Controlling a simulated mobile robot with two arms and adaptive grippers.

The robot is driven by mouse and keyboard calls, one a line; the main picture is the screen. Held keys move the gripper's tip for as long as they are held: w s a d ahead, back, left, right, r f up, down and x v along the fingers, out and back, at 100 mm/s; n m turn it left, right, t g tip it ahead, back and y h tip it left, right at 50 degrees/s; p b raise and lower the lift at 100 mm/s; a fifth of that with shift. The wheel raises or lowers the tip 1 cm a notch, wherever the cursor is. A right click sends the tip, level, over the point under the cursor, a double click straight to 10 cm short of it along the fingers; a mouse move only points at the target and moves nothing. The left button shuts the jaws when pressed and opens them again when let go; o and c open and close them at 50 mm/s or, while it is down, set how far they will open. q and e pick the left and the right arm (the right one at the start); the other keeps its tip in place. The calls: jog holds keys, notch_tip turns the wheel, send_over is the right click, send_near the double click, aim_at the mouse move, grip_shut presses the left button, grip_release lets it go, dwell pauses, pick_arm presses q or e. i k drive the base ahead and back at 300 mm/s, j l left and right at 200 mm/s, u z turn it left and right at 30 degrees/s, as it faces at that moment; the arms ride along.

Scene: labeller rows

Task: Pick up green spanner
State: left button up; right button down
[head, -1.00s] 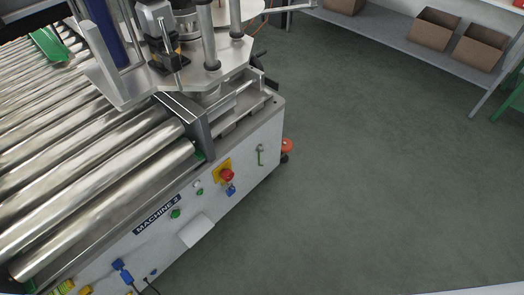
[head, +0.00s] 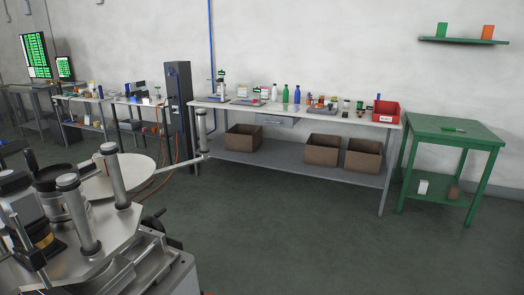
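A small, thin green object (head: 455,128) lies on top of the green table (head: 480,137) at the right of the head view. It could be the green spanner, but it is too small to tell its shape. Neither of my grippers shows in the head view.
A long grey workbench (head: 363,113) with bottles and small items stands by the wall. A red bin (head: 386,110) is at its right end, with brown boxes (head: 322,149) below. The machine (head: 110,225) fills the lower left. Floor between is clear.

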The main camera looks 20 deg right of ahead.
aim_at(447, 128)
jog(key=i+l+z, duration=0.25)
jog(key=l+z, duration=0.2)
jog(key=i+l+z, duration=0.6)
jog(key=i+z, duration=0.15)
jog(key=z, duration=0.15)
jog(key=i+l+z, duration=0.1)
jog(key=i+z, duration=0.35)
jog(key=i, duration=2.5)
jog(key=i+l+u, duration=0.35)
jog(key=i+l, duration=0.15)
jog(key=i, duration=0.25)
jog(key=i+l+u, duration=0.35)
jog(key=i+l, duration=0.35)
